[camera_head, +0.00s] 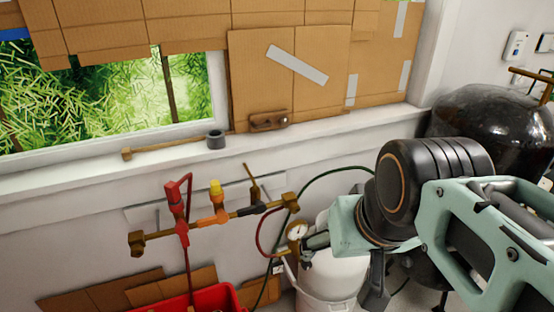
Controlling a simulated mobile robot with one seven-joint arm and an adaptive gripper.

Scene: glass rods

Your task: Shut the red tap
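The red tap (176,202) is at the left of a brass pipe (235,214) on the white wall below the window. Its red handle stands up, slightly tilted, with a second prong beside it. A red tube runs down from it. An orange tap with a yellow cap (217,203) is just to its right. My gripper (340,270) is at the lower centre right, well to the right of the red tap and apart from it. Its dark fingers look spread apart, with nothing visible held between them. One finger appears close to the pressure gauge.
A pressure gauge (297,231) hangs at the pipe's right end, with dark and red hoses nearby. A white bucket (326,272) stands below. A red crate (205,299) and cardboard (110,293) are at the bottom left. A dark glossy tank (490,118) is at right.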

